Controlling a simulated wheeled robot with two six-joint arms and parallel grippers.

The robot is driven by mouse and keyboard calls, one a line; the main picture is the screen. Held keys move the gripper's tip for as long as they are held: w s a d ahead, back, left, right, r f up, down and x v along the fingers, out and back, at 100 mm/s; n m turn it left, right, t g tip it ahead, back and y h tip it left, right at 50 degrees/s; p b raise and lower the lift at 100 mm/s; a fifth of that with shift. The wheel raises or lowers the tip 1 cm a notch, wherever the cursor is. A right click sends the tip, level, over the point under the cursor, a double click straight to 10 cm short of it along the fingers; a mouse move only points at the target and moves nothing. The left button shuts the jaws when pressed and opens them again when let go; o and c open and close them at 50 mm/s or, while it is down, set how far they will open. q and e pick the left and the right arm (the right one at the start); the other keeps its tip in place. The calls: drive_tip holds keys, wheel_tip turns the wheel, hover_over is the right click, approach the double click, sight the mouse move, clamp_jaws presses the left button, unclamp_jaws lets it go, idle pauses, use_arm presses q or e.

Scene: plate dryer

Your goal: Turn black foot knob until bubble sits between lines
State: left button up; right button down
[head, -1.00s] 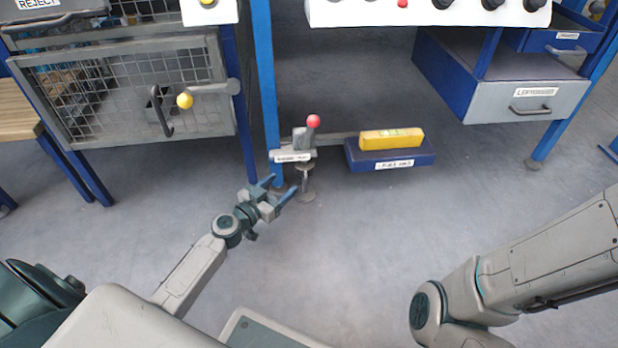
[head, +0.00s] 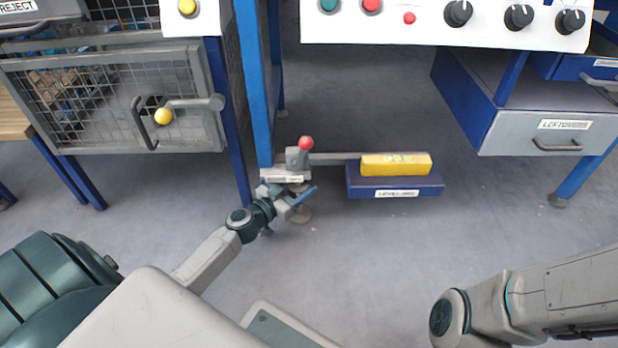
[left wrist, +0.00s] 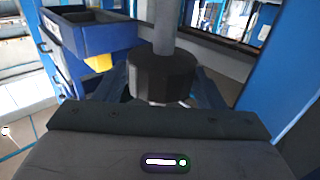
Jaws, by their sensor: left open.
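The black foot knob (left wrist: 163,78) hangs on a grey stem in the left wrist view, between the two fingers of my left gripper (left wrist: 160,92). The fingers are open on either side of it, and contact cannot be told. In the head view my left gripper (head: 287,198) is at the foot under the bracket, and the knob is mostly hidden there. The yellow spirit level (head: 396,164) lies on the blue level pad (head: 395,188). Its vial is too small to read the bubble. My right gripper is out of view.
A red-tipped lever (head: 305,143) stands on the bracket just above my left gripper. A blue post (head: 255,90) rises beside it. The mesh reject cage (head: 110,100) is at left, the leftovers drawer (head: 540,132) at right. The floor in front is clear.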

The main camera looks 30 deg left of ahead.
use_arm(q)
drive_tip(key=shift+w, duration=0.1)
drive_tip(key=shift+c, duration=0.2)
drive_tip(key=c, duration=0.6)
drive_tip(key=shift+c, duration=0.2)
